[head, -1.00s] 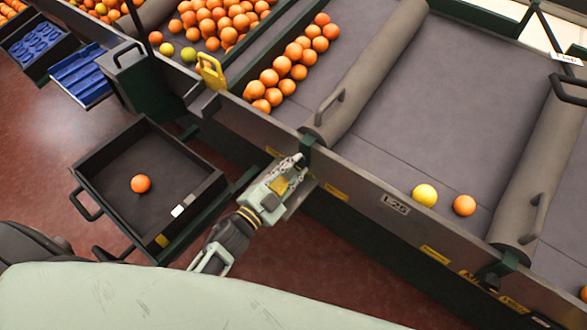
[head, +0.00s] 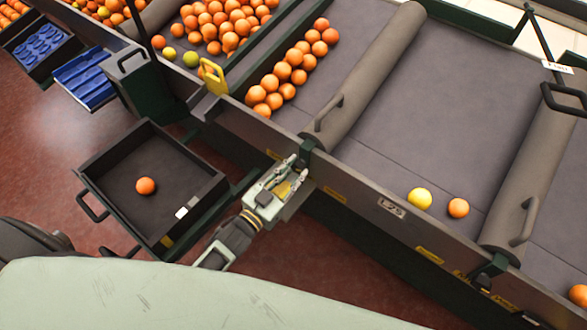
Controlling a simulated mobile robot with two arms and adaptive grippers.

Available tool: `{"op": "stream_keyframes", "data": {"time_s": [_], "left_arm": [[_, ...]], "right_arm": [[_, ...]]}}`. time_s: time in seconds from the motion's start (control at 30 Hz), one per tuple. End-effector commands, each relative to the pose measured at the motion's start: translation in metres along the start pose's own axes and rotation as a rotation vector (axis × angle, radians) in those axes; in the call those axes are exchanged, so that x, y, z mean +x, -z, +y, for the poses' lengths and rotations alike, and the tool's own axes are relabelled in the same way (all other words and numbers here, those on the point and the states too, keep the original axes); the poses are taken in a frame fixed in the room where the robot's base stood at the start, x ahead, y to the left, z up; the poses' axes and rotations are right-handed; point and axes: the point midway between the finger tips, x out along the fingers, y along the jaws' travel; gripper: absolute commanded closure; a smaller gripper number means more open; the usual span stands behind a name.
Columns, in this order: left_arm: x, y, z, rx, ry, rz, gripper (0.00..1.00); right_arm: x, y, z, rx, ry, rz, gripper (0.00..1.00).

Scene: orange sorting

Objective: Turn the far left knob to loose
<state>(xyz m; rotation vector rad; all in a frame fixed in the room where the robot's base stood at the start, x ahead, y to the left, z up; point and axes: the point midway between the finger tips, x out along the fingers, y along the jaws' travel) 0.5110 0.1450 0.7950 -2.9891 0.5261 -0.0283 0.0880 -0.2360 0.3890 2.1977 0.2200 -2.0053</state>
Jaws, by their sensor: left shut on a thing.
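My left gripper (head: 298,168) is at the front rail of the sorting table, below the dark bracket (head: 310,147) at the end of the left grey roller. It is shut on the far left knob, which its fingers mostly hide. I cannot read the knob's setting. Another dark knob and bracket (head: 489,268) sit at the end of the right roller. My right gripper is not in view.
The left roller (head: 370,70) and right roller (head: 530,140) cross the grey belt. A yellow fruit (head: 420,198) and an orange (head: 458,208) lie between them. Many oranges are behind the left roller. A black drawer (head: 195,193) with one orange (head: 145,186) juts out left.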

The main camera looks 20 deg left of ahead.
Motion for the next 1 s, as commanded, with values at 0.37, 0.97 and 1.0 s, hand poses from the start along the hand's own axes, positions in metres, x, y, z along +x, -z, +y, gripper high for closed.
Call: {"op": "stream_keyframes", "data": {"time_s": [0.37,0.97,1.0], "left_arm": [[-0.001,0.001,0.001,-0.357,-0.002,-0.005,1.00],[-0.001,0.003,-0.002,-0.878,-0.001,-0.003,1.00],[-0.001,0.003,-0.002,-0.905,-0.001,-0.002,1.00]], "right_arm": [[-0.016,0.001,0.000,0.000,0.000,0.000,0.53],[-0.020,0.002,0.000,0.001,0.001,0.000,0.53],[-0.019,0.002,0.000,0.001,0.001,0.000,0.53]]}}
